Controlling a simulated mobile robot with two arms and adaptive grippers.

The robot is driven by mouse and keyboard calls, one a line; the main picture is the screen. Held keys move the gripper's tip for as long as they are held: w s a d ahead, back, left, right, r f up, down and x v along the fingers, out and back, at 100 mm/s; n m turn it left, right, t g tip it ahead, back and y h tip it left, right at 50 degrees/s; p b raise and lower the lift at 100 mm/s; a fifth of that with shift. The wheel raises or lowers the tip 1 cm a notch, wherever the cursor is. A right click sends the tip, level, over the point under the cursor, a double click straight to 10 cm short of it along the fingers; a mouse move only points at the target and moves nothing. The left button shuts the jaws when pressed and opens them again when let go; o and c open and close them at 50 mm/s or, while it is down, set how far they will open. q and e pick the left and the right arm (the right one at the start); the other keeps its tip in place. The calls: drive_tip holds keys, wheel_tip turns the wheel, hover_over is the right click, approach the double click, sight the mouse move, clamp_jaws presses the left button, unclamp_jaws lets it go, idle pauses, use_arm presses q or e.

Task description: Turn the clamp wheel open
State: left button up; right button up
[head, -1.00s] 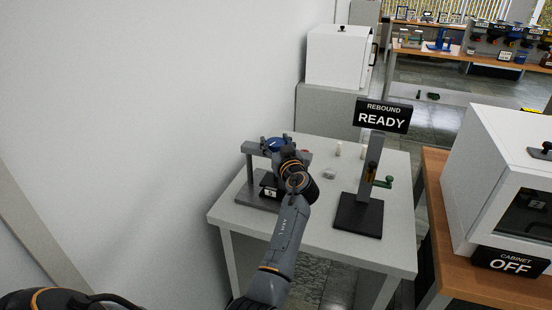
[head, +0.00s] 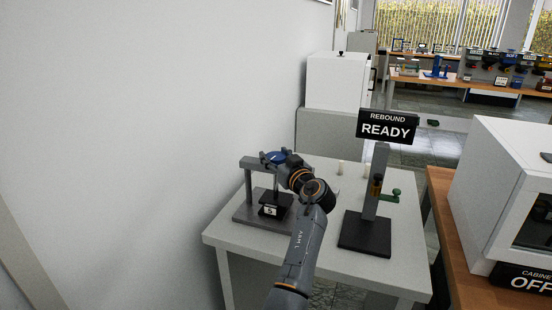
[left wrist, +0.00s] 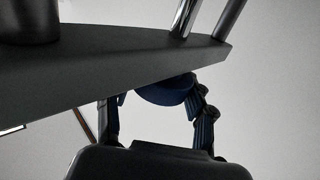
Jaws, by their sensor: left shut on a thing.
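The clamp wheel (head: 275,156) is a flat blue disc on top of a small grey press frame (head: 250,181) on the white table. My left gripper (head: 279,160) reaches it from the right and is shut on its rim. In the left wrist view the blue wheel (left wrist: 164,93) sits between the two fingers (left wrist: 157,105), below the dark beam, which hides part of it. A black block (head: 271,207) with a small white label stands on the press base, under the beam. My right gripper is not in view.
A black stand (head: 367,232) with a green-knobbed lever and a "REBOUND READY" sign (head: 386,127) stands right of my left arm. A white wall rises close on the left. A white cabinet (head: 505,190) stands on a wooden bench at right.

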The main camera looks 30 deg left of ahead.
sight(276, 156)
use_arm(q)
drive_tip(key=shift+r, duration=0.25)
drive_tip(key=o, duration=1)
drive_tip(key=shift+o, duration=0.9)
drive_tip(key=shift+f, duration=0.15)
wheel_tip(276, 156, up, 10)
